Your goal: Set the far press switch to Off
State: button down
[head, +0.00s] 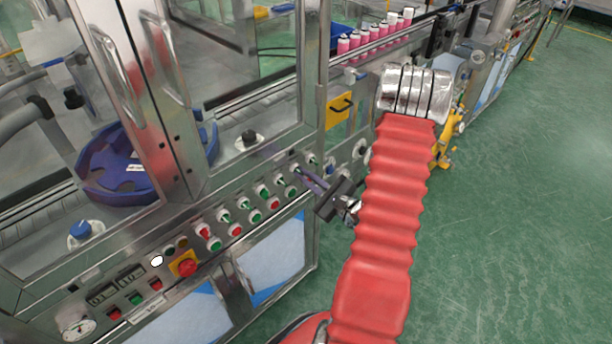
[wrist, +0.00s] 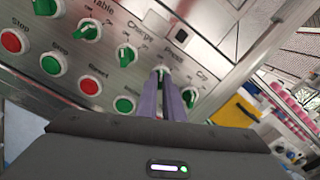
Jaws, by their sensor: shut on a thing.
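The press switch (wrist: 162,72) is a green-handled selector on a round pale collar, under the label "Press" on the steel panel (wrist: 150,30). My gripper (wrist: 166,90) has its two purple fingers closed on the switch's handle in the wrist view, and they cover most of it. I cannot tell its exact angle. In the head view my gripper (head: 302,174) reaches the panel from the right, near the far end of the switch row. The "Charge" switch (wrist: 126,55) is to its left and the "Cap" switch (wrist: 189,97) to its right.
Green and red buttons (wrist: 124,104) sit below the switches. A red emergency button (head: 187,267) on yellow is at the near end. Green floor (head: 510,200) is open at the right.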

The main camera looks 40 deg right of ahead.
jog(key=shift+n, duration=0.4)
jog(key=c, duration=1.9)
grip_release()
jog(key=shift+s, duration=0.1)
jog(key=s, duration=1.3)
jog(key=shift+s+d, duration=0.15)
jog(key=shift+s, duration=0.15)
jog(key=shift+f, duration=0.1)
